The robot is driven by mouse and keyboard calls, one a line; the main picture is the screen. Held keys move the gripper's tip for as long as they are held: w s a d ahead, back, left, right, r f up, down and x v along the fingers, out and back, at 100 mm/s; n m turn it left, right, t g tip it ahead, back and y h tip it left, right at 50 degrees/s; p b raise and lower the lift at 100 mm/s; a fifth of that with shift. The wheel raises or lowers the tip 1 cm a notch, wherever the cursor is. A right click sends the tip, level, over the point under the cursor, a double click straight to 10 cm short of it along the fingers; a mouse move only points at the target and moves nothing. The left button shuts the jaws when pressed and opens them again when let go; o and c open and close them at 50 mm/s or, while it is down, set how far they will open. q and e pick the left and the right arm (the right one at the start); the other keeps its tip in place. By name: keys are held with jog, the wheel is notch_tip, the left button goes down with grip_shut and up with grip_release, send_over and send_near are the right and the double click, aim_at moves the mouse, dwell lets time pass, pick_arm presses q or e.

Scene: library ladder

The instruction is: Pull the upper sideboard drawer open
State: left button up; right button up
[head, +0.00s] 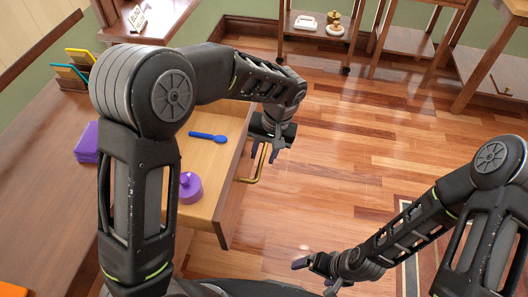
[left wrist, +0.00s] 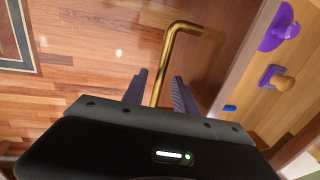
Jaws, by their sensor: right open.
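The upper sideboard drawer (head: 205,165) stands pulled out, with its inside showing in the head view. Its brass handle (head: 258,165) is on the front panel; in the left wrist view the handle (left wrist: 182,28) bends toward the drawer front (left wrist: 237,65). My left gripper (head: 268,150) is at the handle. In the left wrist view the fingers of my left gripper (left wrist: 159,86) are apart on either side of the handle bar, with small gaps visible. My right gripper (head: 312,275) is open and empty, low over the floor, away from the drawer.
In the drawer lie a blue spoon (head: 207,137) and a purple round thing with a knob (head: 186,190). A purple stack (head: 87,143) sits on the sideboard top (head: 45,190). Wooden shelving (head: 310,55) stands at the back. The wood floor (head: 345,150) right of the drawer is clear.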

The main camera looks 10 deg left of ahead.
pick_arm(q)
jog(key=shift+r, duration=0.1)
notch_tip(320, 180, up, 8)
jog(key=d, duration=0.1)
jog(key=shift+d+f+p, duration=0.25)
jog(key=shift+p, duration=0.05)
dwell(0.5)
